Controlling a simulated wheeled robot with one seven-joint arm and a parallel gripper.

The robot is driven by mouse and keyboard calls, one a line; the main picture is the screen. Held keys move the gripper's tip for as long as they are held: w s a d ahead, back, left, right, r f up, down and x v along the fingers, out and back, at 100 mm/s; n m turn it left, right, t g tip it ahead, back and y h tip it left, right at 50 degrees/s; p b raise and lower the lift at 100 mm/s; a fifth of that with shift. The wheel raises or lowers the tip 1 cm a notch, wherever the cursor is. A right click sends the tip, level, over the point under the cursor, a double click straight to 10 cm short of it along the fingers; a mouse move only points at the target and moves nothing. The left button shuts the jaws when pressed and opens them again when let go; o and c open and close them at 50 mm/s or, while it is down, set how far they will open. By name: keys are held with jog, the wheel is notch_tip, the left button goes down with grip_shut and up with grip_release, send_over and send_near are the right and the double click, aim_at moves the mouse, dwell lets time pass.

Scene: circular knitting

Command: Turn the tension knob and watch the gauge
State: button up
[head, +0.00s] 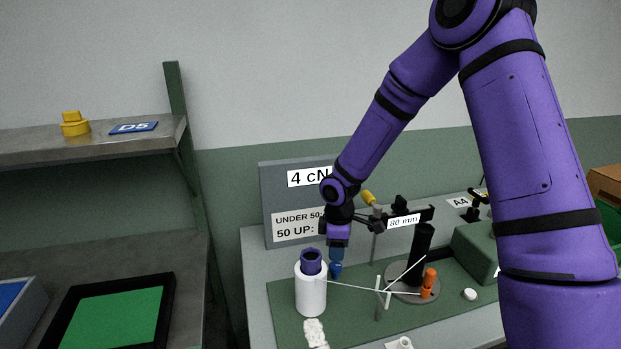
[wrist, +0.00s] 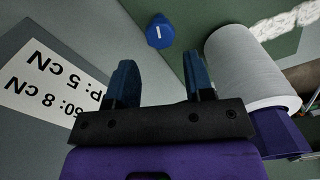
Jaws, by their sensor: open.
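In the head view my gripper (head: 336,262) points down just right of the white yarn cone; I cannot clearly separate the knob from the fingers there. The gauge display (head: 310,177) on the grey board reads 4 cN. My arm covers part of the board's right side.
The white yarn cone (head: 310,292) stands close to my gripper and also shows in the wrist view (wrist: 250,68). A sign (head: 298,225) reads UNDER 50 and 50 UP; the wrist view shows 8 CN and 5 CN (wrist: 48,75). An 80 mm label (head: 403,220) and an orange peg (head: 429,283) are to the right.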

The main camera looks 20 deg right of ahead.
aim_at(336, 265)
jog(key=shift+o, duration=0.9)
jog(key=shift+r, duration=3)
jog(key=shift+f, duration=6)
jog(key=shift+c, duration=0.4)
jog(key=c, duration=0.8)
jog(key=shift+o, duration=0.2)
